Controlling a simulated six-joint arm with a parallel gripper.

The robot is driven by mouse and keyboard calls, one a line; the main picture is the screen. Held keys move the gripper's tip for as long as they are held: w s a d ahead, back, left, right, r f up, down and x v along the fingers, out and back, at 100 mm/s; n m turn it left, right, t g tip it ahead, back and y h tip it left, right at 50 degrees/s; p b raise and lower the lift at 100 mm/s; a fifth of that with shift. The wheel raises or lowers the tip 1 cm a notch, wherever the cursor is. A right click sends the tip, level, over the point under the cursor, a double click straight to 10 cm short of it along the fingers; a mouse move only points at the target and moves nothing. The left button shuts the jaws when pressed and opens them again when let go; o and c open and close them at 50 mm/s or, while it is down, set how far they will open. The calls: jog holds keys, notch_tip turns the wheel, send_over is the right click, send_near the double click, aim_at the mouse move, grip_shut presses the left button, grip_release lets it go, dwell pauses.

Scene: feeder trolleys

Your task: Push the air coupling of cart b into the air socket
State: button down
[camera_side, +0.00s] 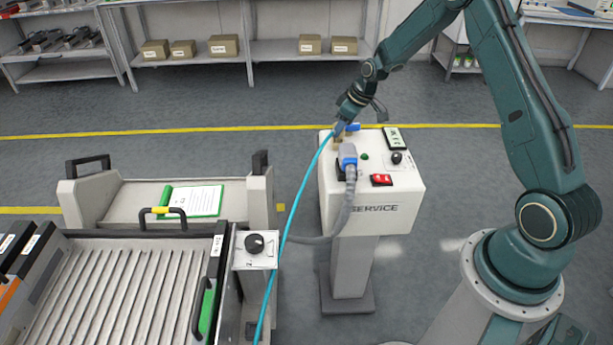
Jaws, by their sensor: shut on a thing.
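My gripper (344,117) is above the back left part of the white service post (372,222). It is shut on the end of a light blue air hose (290,215); the coupling itself is mostly hidden by the jaws. The hose runs down to the roller cart (112,290) at the lower left. Just below the gripper is a brass-coloured fitting (337,142), which looks like the air socket, with a blue lever (353,127) beside it. I cannot tell whether the coupling touches the socket.
A red switch (381,180) and black knob (397,158) are to the right. A second cart holds a green clipboard (193,200). Shelves with boxes stand behind.

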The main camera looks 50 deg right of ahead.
jog(key=shift+f, duration=0.35)
dwell(0.3)
jog(key=c, duration=0.9)
grip_release()
jog(key=shift+c, duration=0.2)
jog(key=shift+o, duration=0.4)
jog(key=shift+o, duration=1.2)
notch_tip(320, 180, up, 13)
